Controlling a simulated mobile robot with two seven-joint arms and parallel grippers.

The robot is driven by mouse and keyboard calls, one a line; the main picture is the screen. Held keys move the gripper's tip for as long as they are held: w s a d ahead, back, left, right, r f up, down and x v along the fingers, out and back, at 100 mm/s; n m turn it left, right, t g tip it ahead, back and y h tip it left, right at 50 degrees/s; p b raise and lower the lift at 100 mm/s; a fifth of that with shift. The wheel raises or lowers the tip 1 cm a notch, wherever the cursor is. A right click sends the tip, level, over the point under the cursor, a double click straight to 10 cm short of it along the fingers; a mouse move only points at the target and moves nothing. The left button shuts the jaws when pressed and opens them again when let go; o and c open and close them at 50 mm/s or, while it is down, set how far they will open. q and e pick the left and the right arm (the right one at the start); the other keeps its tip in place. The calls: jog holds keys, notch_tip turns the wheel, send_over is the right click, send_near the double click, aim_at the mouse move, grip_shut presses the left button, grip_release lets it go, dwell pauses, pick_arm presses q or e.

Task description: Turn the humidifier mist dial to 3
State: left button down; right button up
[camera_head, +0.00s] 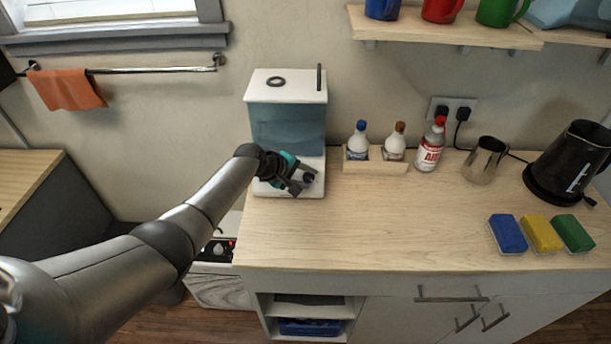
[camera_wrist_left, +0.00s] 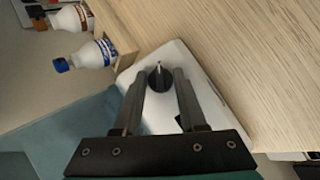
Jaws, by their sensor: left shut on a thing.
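The humidifier (camera_head: 287,128) stands on the left end of the counter, with a white lid, a blue translucent tank and a white base. Its mist dial (camera_head: 309,176) is a dark round knob on the front of the base. In the left wrist view the black dial (camera_wrist_left: 158,79) shows a pale pointer mark. My left gripper (camera_head: 302,182) is at the front of the base, shut on the dial with one finger on each side. The fingers (camera_wrist_left: 160,82) partly cover the base, and I cannot read any numbers around the dial. My right gripper is in neither view.
A wooden caddy (camera_head: 376,166) with two bottles stands right of the humidifier, beside a red-capped bottle (camera_head: 431,146). A metal pitcher (camera_head: 484,160), black kettle (camera_head: 570,163) and several sponges (camera_head: 541,233) are farther right. The counter's front middle (camera_head: 380,225) is clear.

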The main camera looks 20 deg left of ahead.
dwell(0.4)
pick_arm(q)
jog(key=shift+c, duration=2.4)
grip_release()
jog(key=shift+s+a+r+p, duration=0.2)
jog(key=shift+s+r+p, duration=0.1)
jog(key=shift+r+p, duration=0.15)
jog(key=p+v, duration=0.4)
jog(key=v, duration=1)
